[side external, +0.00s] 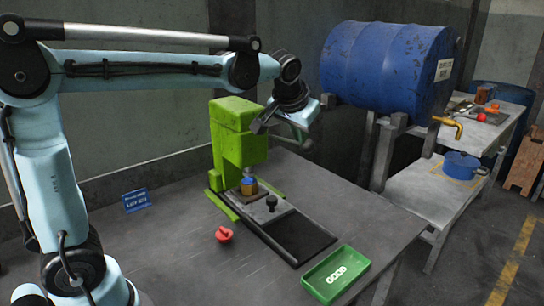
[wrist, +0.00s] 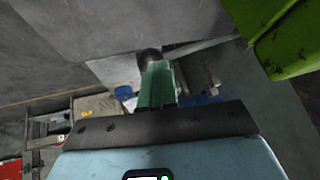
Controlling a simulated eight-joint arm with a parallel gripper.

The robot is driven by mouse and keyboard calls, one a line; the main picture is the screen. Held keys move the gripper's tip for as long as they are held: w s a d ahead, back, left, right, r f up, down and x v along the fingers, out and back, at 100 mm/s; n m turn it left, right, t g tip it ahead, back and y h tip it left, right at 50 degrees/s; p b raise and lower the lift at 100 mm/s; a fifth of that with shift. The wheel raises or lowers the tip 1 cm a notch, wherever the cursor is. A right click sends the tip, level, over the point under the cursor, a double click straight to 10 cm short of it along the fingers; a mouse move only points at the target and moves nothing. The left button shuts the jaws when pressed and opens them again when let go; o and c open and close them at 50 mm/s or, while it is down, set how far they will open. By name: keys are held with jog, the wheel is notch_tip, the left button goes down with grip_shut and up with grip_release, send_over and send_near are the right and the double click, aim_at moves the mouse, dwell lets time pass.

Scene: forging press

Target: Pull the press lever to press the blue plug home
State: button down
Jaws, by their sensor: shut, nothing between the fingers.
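The green press (side external: 236,135) stands on the grey table. The blue plug (side external: 248,181) shows under its ram, on top of an orange-brown part (side external: 249,189); how deep it sits is too small to tell. The press lever (wrist: 205,46) is a grey rod running from the green press body, at the wrist view's upper right, to a dark round knob (wrist: 150,55). My gripper (wrist: 156,66) is shut and empty, its green fingertips at the knob; whether they touch it is unclear. In the side view my gripper (side external: 300,130) is right of the press, partly hiding the lever.
A small black knob (side external: 271,201) stands on the press's slide plate. A red part (side external: 224,234) lies in front, and a green tray marked GOOD (side external: 334,274) lies front right. A blue drum (side external: 385,68) on a stand is behind right. The table's left side is mostly clear.

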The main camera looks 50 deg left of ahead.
jog(key=shift+d+f, duration=0.25)
jog(key=shift+f, duration=0.25)
jog(key=shift+r, duration=0.1)
